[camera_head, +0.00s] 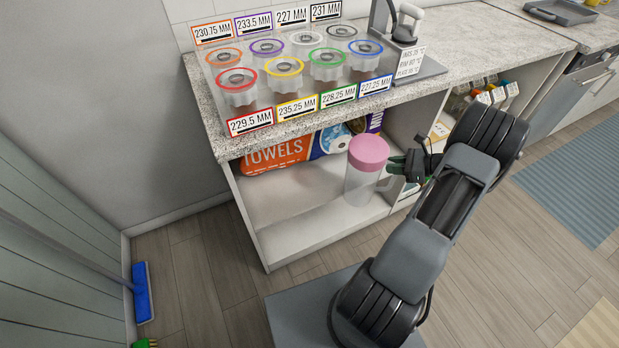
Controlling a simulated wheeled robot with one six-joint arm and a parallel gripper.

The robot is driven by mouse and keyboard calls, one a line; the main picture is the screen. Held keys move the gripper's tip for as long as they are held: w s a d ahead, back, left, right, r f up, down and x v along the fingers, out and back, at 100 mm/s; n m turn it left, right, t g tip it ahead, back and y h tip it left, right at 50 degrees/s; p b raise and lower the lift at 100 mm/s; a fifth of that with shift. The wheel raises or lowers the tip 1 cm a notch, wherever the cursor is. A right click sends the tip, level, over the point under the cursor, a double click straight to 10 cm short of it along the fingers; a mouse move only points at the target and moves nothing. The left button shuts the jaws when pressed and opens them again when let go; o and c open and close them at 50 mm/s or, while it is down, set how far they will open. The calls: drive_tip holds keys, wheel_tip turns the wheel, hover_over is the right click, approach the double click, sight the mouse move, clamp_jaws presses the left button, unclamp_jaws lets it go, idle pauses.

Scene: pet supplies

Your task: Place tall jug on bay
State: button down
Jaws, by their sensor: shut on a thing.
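The tall jug (363,184) has a pink lid and a clear, whitish body. It is upright in front of or inside the open bay (290,225) under the counter, near the bay's right side. My gripper (396,166) comes from the right and is shut on the jug near its upper part. The jug hides part of the gripper's fingertips. I cannot tell whether the jug's base touches the bay's floor.
A towels pack (275,156) lies at the back of the bay. The bay's left floor is clear. Several lidded jars (284,75) with number labels stand on the counter (212,108) above. A blue broom (142,292) stands at the left.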

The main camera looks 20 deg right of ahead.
drive_tip(key=shift+w+d+r+p, duration=0.1)
drive_tip(key=shift+w+r+p, duration=0.15)
drive_tip(key=shift+w+p, duration=0.1)
drive_tip(key=shift+w+f, duration=0.1)
drive_tip(key=shift+w, duration=0.1)
drive_tip(key=w+a+f, duration=0.1)
drive_tip(key=w+a, duration=1)
drive_tip(key=a, duration=0.2)
drive_tip(key=shift+a+f+b, duration=0.35)
drive_tip(key=shift+f, duration=0.1)
drive_tip(key=c, duration=1.1)
unclamp_jaws()
drive_tip(key=shift+o, duration=0.2)
